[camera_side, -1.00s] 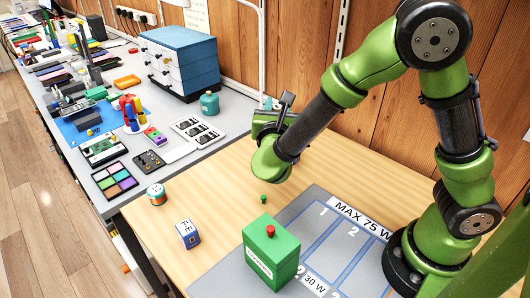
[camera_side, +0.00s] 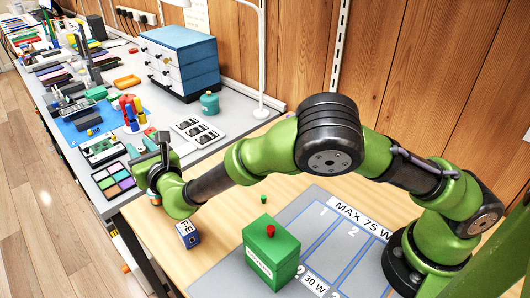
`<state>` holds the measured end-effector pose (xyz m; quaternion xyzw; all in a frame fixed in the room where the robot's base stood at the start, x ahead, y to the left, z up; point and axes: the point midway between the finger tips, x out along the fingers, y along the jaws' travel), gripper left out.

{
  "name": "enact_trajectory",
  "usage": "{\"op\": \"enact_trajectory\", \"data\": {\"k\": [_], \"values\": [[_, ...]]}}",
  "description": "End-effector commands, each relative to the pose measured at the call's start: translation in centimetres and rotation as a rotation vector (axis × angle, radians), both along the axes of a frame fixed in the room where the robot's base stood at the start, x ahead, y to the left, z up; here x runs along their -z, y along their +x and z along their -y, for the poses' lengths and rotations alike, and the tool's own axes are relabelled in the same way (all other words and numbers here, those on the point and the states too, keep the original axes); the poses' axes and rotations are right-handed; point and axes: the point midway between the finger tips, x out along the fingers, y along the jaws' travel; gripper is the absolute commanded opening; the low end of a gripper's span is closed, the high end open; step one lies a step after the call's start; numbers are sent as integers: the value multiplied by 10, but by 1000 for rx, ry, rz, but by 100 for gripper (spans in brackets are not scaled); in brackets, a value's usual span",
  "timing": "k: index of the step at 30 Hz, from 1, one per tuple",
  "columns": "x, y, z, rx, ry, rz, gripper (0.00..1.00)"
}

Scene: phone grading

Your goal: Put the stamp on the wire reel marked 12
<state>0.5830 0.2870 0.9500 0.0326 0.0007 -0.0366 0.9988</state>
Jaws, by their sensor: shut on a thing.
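My gripper (camera_side: 154,180) is at the left edge of the wooden table. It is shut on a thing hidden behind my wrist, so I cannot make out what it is. A small striped round thing, perhaps a wire reel (camera_side: 153,199), shows only as a sliver just under the gripper. I cannot read any number on it, nor tell whether the gripper or its load touches it. I cannot identify the stamp. A blue and white block (camera_side: 188,235) with dark letters stands just right of and nearer than the gripper, close to my wrist.
A green box (camera_side: 270,262) with a red knob stands on the grey marked mat (camera_side: 221,279). A small green peg (camera_side: 263,198) is on the wood behind it. A crowded grey bench (camera_side: 222,119) with a blue drawer cabinet (camera_side: 180,60) lies beyond. The wood between peg and block is clear.

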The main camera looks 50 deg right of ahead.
Motion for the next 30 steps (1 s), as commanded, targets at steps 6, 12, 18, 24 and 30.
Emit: {"op": "enact_trajectory", "data": {"k": [6, 12, 18, 24, 30], "values": [[32, 0, 1, 3, 0, 1, 1], [51, 0, 2, 4, 1, -1, 1], [73, 0, 1, 4, 1, 2, 1], [72, 0, 1, 4, 2, 2, 1], [75, 0, 1, 4, 2, 1, 43]]}}
